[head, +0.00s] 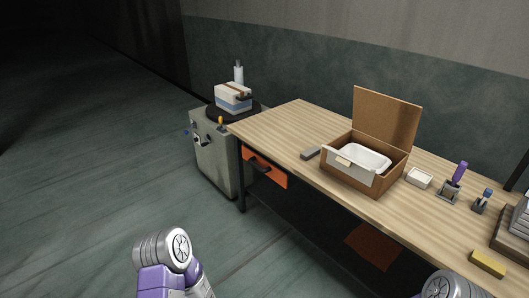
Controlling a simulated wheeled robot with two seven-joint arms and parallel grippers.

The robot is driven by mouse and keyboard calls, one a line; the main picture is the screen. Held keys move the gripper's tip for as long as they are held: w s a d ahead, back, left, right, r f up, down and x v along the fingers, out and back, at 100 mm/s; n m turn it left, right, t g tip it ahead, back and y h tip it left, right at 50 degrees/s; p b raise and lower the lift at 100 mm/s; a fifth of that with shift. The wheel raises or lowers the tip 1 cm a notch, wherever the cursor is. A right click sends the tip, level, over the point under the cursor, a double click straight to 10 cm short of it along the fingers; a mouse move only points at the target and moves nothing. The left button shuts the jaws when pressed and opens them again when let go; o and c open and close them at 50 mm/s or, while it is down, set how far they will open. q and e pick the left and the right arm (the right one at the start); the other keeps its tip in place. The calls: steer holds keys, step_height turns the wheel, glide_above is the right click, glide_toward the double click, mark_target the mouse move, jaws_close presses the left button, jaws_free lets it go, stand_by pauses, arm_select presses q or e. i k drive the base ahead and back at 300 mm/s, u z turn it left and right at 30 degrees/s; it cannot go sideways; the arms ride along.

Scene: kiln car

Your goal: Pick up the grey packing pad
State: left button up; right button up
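A small grey block, which looks like the grey packing pad (311,153), lies flat on the wooden workbench (290,118), just left of an open cardboard box. Nothing touches it. Neither of my grippers shows in the head view; only purple and silver parts of my arms show at the bottom edge, well away from the pad.
The cardboard box (340,178) has its lid up and a white dish (367,157) inside. A small white tray (419,177), stamp-like tools (449,193) and a yellow block (488,263) lie to the right. A grey cabinet (215,160) stands left. The bench's left end is clear.

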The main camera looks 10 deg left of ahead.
mark_target(309, 154)
steer(key=u, duration=0.45)
steer(key=k, duration=1.05)
steer(key=u, duration=1.15)
steer(key=i, duration=2.6)
steer(key=z, duration=0.5)
steer(key=i, duration=1.65)
steer(key=z, duration=1.05)
